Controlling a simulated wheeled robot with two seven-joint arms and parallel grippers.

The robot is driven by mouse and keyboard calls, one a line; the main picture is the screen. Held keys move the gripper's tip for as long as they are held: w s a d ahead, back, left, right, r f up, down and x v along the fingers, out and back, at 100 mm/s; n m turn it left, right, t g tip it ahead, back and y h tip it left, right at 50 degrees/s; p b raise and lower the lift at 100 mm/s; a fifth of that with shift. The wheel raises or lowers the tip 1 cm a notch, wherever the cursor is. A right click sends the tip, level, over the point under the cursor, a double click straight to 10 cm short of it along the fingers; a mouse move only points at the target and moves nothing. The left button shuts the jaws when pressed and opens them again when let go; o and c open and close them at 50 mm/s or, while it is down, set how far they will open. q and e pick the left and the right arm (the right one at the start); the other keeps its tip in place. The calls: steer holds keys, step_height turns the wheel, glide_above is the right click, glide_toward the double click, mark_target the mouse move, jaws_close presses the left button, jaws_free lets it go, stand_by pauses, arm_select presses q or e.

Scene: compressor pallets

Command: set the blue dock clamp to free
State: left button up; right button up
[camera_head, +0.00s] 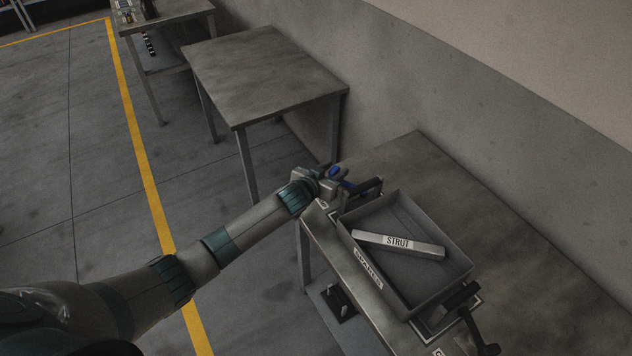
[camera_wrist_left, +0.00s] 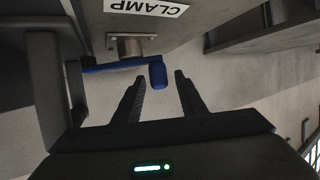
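The blue dock clamp (camera_head: 359,189) is at the table's left end, beside the grey tray, partly hidden by my left gripper (camera_head: 337,179). In the left wrist view, the clamp is a blue bar (camera_wrist_left: 115,64) under a metal bracket, with a rounded blue knob (camera_wrist_left: 157,76) at its end. My left gripper (camera_wrist_left: 159,78) is open there. The knob shows between its fingertips, with a gap on each side. Whether the knob is at fingertip depth is hard to tell. A white CLAMP label (camera_wrist_left: 147,7) appears upside down above the bracket. My right gripper is not in view.
The grey tray (camera_head: 458,256), labelled SPARES, holds a bar marked STRUT (camera_head: 400,245). A dark crank-like part (camera_head: 470,318) stands at its right end. A bare table (camera_head: 265,70) is behind, and a wall runs along the right. Floor at left is clear.

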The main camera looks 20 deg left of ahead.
arm_select(q)
steer(key=b+v, duration=0.3)
steer(key=v, duration=1.4)
steer(key=shift+f, duration=0.1)
